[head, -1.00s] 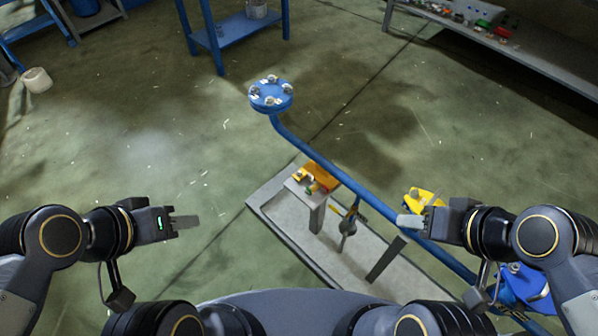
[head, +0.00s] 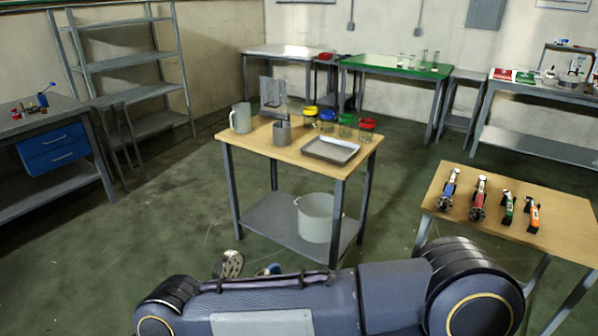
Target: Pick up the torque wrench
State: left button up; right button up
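I cannot clearly pick out a torque wrench in the head view. Several hand tools lie in a row on the wooden table at the right: a blue-handled tool (head: 449,188), a red-handled tool (head: 479,197), a green-and-black tool (head: 508,208) and an orange-and-black tool (head: 532,213). The blue and red ones have round metal heads toward me. They are too small to tell which, if any, is the torque wrench. One of my arms lies across the bottom of the view. Neither gripper shows.
A wooden table (head: 262,148) in the middle holds jugs, colour-lidded jars and a tray (head: 331,149), with a pot (head: 318,217) on its lower shelf. A bench with blue drawers (head: 54,146) stands left. Open floor (head: 165,220) lies between them.

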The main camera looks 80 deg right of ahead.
aim_at(454, 173)
jog(key=z, duration=3.9)
jog(key=i+j+z, duration=0.1)
jog(key=i+z, duration=0.15)
jog(key=i, duration=0.35)
jog(key=i+j+z, duration=0.3)
jog(key=i, duration=0.3)
jog(key=i+j+z, duration=0.25)
jog(key=i, duration=0.35)
jog(key=i+j+z, duration=0.3)
jog(key=i+j, duration=0.25)
